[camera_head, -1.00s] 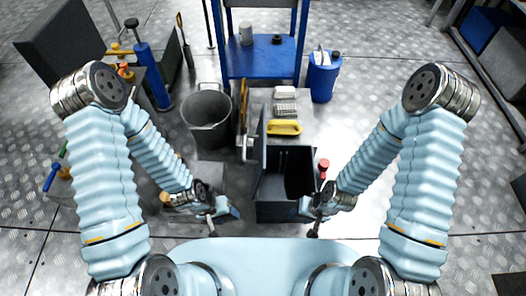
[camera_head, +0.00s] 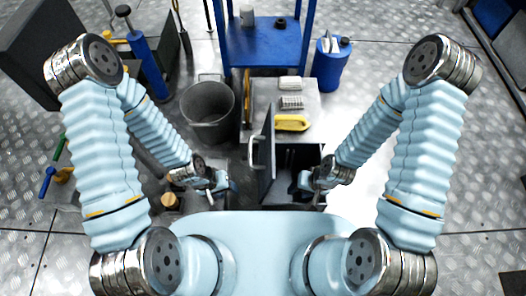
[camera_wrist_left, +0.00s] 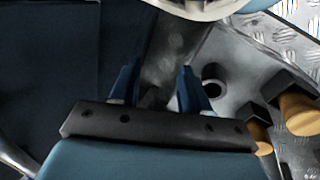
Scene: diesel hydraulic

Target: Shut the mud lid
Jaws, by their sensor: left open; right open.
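The dark mud box (camera_head: 309,158) stands just in front of my body, with its top open. Its lid (camera_head: 267,160) stands upright along the box's left side, and a pale handle (camera_head: 253,152) is on the lid's left face. My left gripper (camera_head: 224,186) is open and empty, low and to the left of the lid, apart from it. Its two blue fingers (camera_wrist_left: 160,92) show spread in the left wrist view. My right gripper (camera_head: 308,183) is open over the near right part of the box; whether it touches the box I cannot tell.
A grey bucket (camera_head: 208,118) stands to the left behind the lid. A yellow-handled tool (camera_head: 291,123) and a brush (camera_head: 292,102) lie on a pale surface behind the box. A blue cart (camera_head: 262,45) and blue canister (camera_head: 329,68) stand further back.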

